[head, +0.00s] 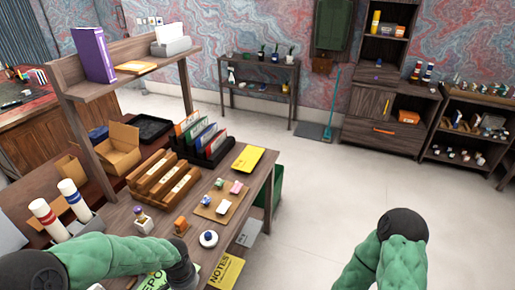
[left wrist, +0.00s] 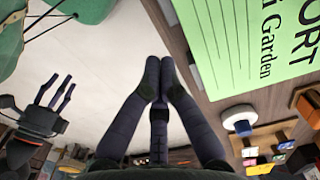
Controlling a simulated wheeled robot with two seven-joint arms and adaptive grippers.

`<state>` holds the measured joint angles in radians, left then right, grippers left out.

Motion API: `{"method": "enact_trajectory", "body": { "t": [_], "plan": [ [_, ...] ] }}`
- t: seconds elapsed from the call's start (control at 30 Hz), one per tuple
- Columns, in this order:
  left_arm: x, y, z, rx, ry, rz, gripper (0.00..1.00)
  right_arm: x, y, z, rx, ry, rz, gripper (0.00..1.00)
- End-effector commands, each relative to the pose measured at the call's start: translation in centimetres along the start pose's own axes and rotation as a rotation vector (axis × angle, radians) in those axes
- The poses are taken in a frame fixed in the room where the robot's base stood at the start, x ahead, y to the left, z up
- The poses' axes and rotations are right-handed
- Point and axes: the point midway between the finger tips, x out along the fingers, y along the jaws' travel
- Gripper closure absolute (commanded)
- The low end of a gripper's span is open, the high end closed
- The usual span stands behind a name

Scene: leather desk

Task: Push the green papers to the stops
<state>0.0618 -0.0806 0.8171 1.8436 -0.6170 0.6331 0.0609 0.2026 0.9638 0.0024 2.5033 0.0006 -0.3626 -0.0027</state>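Green paper with black print (head: 152,281) lies on the wooden desk (head: 190,208), cut off by the bottom edge of the head view and partly covered by my left arm. In the left wrist view the green paper (left wrist: 252,40) fills the upper right, near the desk edge. My left gripper (left wrist: 158,68) has its fingertips drawn together with nothing between them, beside the paper and apart from it in that view. My right gripper (left wrist: 62,98) has spread, empty fingers, seen in the left wrist view; its fingers are outside the head view. I cannot make out the stops.
A white-and-blue round object (head: 208,239), a corkboard (head: 218,205) with small blocks, wooden racks (head: 162,175) and a yellow folder (head: 248,158) sit on the desk. A yellow NOTES sheet (head: 227,270) is at the desk's right side. The floor (head: 305,225) to the right is clear.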

Motion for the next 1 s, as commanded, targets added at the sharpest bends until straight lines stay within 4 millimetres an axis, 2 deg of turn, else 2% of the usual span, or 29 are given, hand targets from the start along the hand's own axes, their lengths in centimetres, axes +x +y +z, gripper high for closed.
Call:
{"method": "enact_trajectory", "body": {
  "t": [1.0],
  "plan": [
    [1.1,0.0,0.0,-0.001,0.000,0.000,1.00,0.9,0.3,0.0,0.000,0.000,0.000,0.54]
  ]
}}
